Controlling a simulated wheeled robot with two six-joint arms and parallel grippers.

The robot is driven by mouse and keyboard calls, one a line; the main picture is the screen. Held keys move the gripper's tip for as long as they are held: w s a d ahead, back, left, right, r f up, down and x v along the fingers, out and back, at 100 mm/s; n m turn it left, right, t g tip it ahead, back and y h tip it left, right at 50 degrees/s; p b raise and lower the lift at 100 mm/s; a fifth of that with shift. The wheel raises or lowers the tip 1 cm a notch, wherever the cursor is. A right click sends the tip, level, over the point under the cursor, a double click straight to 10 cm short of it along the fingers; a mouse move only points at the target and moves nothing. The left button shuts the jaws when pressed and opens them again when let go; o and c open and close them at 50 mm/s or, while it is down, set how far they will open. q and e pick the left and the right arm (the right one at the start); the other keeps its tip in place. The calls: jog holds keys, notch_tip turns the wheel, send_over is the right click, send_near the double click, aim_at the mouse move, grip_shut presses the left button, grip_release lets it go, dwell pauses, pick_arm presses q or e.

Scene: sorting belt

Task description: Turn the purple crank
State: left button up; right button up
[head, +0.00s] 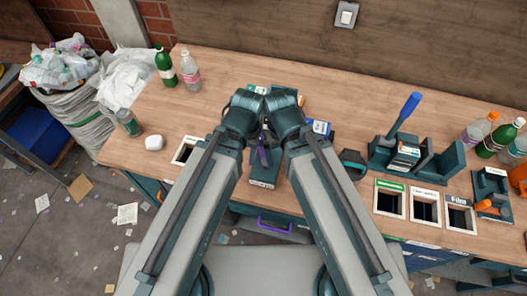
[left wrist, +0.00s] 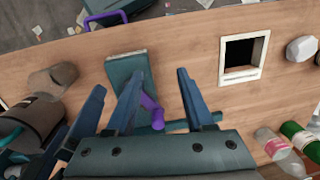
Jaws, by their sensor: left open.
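The purple crank (head: 263,152) shows between my two wrists in the head view, on a dark teal box (head: 263,183) near the table's front edge. In the left wrist view the purple crank (left wrist: 152,111) lies between the two fingers of my left gripper (left wrist: 160,72), nearer the left finger in the picture. The left gripper is open. I cannot tell whether a finger touches the crank. A further blue finger left of these seems to belong to my right gripper (left wrist: 90,105); its opening cannot be made out. My wrists hide most of both grippers in the head view.
A purple drawer handle (head: 273,225) is below the table edge. A framed square hole (head: 186,150) and a white lump (head: 154,143) are to the left. Bottles stand at the back left. A teal holder with a blue lever (head: 404,112) and several labelled slots are to the right.

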pick_arm(q)
jog(key=shift+o, duration=0.5)
jog(key=w+d+r+n+h+p, duration=0.1)
jog(key=w+d+r+p, duration=0.3)
jog(key=w+r+p, duration=0.3)
jog(key=w, duration=0.4)
jog(key=shift+w+d+r, duration=0.25)
jog(key=shift+d, duration=0.1)
jog(key=shift+f, duration=0.1)
jog(key=shift+s+f, duration=0.1)
notch_tip(320, 180, down, 14)
jog(key=b, duration=1.3)
jog(key=shift+r, duration=0.2)
grip_shut()
